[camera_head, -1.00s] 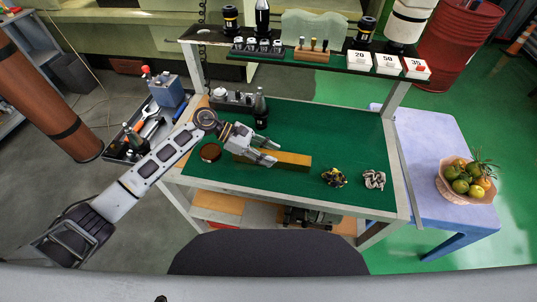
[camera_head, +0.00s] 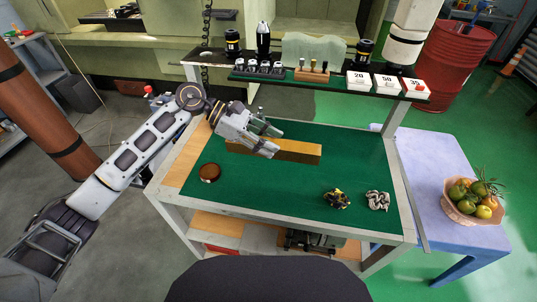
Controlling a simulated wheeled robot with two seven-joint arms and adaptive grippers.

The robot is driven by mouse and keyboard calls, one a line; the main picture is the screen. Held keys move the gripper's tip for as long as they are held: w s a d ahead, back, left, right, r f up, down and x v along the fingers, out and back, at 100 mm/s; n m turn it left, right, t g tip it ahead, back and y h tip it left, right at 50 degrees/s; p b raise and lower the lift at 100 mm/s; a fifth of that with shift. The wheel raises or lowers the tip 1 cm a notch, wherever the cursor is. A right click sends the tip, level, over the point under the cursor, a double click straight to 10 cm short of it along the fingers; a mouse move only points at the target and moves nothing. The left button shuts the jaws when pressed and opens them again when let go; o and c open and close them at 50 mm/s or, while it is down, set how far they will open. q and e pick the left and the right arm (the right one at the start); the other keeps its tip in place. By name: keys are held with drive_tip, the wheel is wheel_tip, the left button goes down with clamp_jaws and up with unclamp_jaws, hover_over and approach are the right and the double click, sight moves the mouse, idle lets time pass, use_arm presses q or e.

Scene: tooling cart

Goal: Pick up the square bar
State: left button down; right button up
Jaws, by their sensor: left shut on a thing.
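The square bar (camera_head: 305,152) is a long yellow-brown block, seen over the green top of the tooling cart. It lies roughly level, left to right in the picture, and appears raised above the green surface. My left gripper (camera_head: 272,141) reaches in from the left and is shut on the bar near its middle. The fingers hide part of the bar, and its left end shows below the gripper.
A black-yellow item (camera_head: 337,198) and a silvery coiled item (camera_head: 377,200) lie at front right. A shelf with tool holders and number cards (camera_head: 386,82) spans the back.

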use_arm(q)
wheel_tip(320, 180, up, 13)
drive_tip(key=b, duration=0.1)
drive_tip(key=shift+r, duration=0.2)
use_arm(e)
drive_tip(key=shift+d+f, duration=0.7)
drive_tip(key=shift+w, duration=0.1)
